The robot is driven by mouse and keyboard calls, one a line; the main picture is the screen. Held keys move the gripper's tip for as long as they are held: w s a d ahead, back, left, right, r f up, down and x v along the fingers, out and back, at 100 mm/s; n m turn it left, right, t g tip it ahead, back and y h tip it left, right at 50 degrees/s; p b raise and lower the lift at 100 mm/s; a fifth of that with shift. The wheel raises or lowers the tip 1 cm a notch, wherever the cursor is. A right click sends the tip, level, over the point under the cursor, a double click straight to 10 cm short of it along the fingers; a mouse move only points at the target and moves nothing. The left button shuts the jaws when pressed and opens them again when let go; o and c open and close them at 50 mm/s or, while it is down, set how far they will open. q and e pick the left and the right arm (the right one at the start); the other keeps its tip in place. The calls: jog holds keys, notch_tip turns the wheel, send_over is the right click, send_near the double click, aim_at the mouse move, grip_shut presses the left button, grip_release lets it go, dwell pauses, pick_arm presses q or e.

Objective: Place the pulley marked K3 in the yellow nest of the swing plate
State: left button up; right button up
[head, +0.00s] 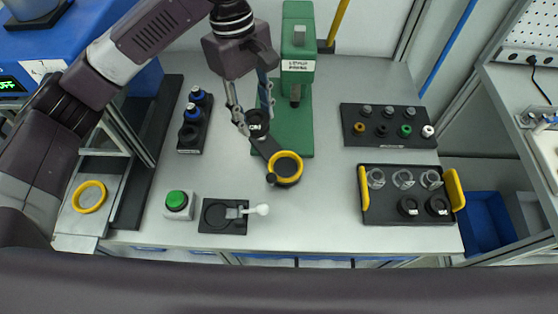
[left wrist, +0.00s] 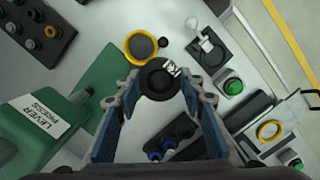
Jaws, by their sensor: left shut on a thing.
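My left gripper (head: 254,116) is shut on a black pulley (head: 258,127) with a white label. In the left wrist view the pulley (left wrist: 157,80) sits between the fingertips (left wrist: 160,86), and its label appears to read K3. The nest (left wrist: 140,47) also shows just beyond the pulley in the left wrist view. My right gripper is out of view.
The green lever press (head: 298,105) stands behind the plate. A black tray (head: 385,217) with yellow handles holds clear and black parts at right, below a peg rack (head: 375,140). A green button (head: 177,201) and a black fixture (head: 240,226) stand at front left.

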pick_arm(q)
jog(key=w+d+r+n, duration=0.1)
jog(key=d+r+n, duration=0.1)
jog(key=d+n, duration=0.35)
jog(key=shift+m+t, duration=0.3)
jog(key=shift+m, duration=0.45)
jog(key=f, duration=0.4)
jog(key=f+p, duration=0.1)
jog(key=f, duration=0.9)
jog(key=shift+d+f, duration=0.25)
jog(key=shift+d, duration=0.1)
send_over(287, 167)
jog(key=f, duration=0.3)
jog(key=f+p, duration=0.1)
jog(key=shift+a+f, duration=0.3)
jog(key=shift+f, duration=0.35)
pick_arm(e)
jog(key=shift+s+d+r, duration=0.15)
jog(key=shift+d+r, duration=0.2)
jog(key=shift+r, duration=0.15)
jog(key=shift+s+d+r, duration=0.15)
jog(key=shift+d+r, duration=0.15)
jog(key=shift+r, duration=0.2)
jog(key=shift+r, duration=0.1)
pick_arm(q)
jog(key=o, duration=1)
jog(key=shift+f, duration=0.1)
